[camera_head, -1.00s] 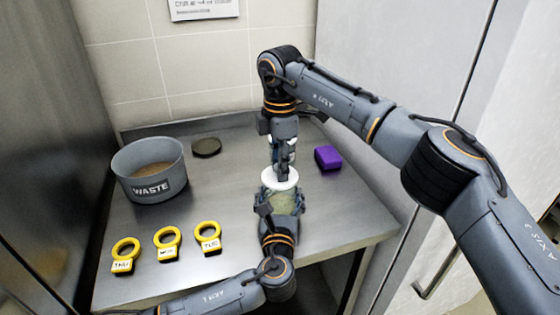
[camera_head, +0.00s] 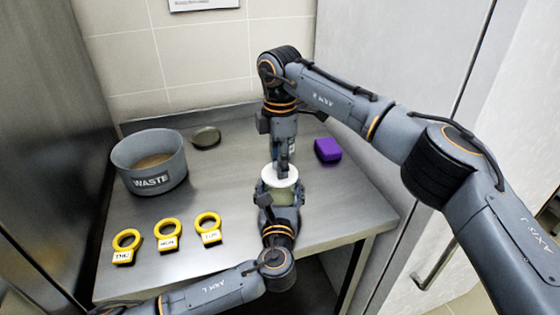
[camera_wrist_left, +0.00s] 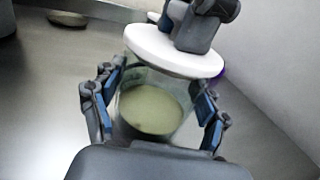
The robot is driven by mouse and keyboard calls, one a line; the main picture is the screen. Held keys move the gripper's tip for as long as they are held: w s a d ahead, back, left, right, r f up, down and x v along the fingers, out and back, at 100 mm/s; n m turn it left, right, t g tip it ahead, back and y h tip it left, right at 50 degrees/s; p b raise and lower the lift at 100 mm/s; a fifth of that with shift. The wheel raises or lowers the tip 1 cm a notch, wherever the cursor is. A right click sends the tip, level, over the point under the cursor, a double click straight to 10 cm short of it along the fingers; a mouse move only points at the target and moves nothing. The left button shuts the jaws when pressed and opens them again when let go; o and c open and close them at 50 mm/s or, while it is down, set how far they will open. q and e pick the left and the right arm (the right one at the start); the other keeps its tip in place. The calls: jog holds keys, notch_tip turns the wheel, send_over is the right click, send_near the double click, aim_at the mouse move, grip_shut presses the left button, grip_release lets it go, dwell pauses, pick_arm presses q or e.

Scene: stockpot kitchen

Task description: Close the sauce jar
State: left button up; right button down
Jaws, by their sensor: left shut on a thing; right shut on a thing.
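The sauce jar (camera_wrist_left: 150,108) is a clear jar with greenish sauce inside, near the front of the counter. My left gripper (camera_wrist_left: 158,92) is shut around its sides; in the head view this gripper (camera_head: 280,196) partly hides the jar. The white round lid (camera_wrist_left: 172,50) is at the jar's mouth and looks slightly tilted in the left wrist view. I cannot tell whether it is fully seated. My right gripper (camera_head: 281,171) points down from above and is shut on the lid's top. Its fingers hide the lid's middle.
A grey WASTE pot (camera_head: 150,178) stands at the left. A purple block (camera_head: 327,150) lies right of my right gripper.

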jog(key=shift+f, duration=0.65)
jog(key=c, duration=1)
grip_release()
notch_tip(320, 180, up, 12)
jog(key=shift+r, duration=0.1)
pick_arm(q)
jog(key=o, duration=1.8)
jog(key=shift+c, duration=0.2)
jog(key=shift+s, duration=0.1)
